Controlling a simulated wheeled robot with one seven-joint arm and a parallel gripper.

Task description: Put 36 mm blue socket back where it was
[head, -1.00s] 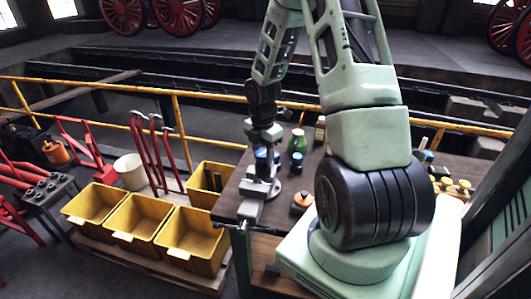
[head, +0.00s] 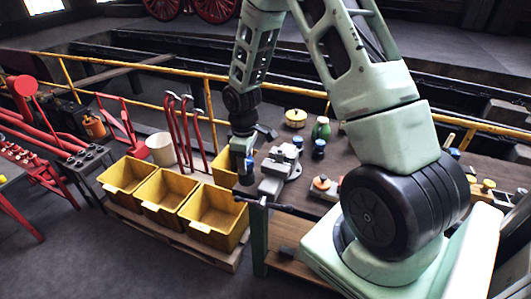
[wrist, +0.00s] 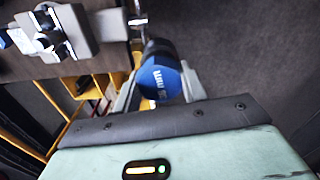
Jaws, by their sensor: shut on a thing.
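My gripper (wrist: 162,95) is shut on a short dark cylinder with a blue end face, the blue socket (wrist: 160,82). Pale lettering on its face is too blurred to read. In the head view, my gripper (head: 245,172) hangs just left of the grey vise (head: 275,172), beside the bench's left end, and a bit of the socket's blue (head: 249,163) shows there. A dark rack block with round holes (head: 88,158) stands at the left, beyond the yellow bins. I cannot tell which place there, if any, fits this socket.
Yellow bins (head: 212,210) stand on a pallet below my gripper. Another blue-topped piece (head: 319,146) stands by a green bottle (head: 321,128) on the bench (head: 340,160). Red-handled tools (head: 182,135), a white bucket (head: 160,148) and a yellow railing (head: 140,62) are nearby.

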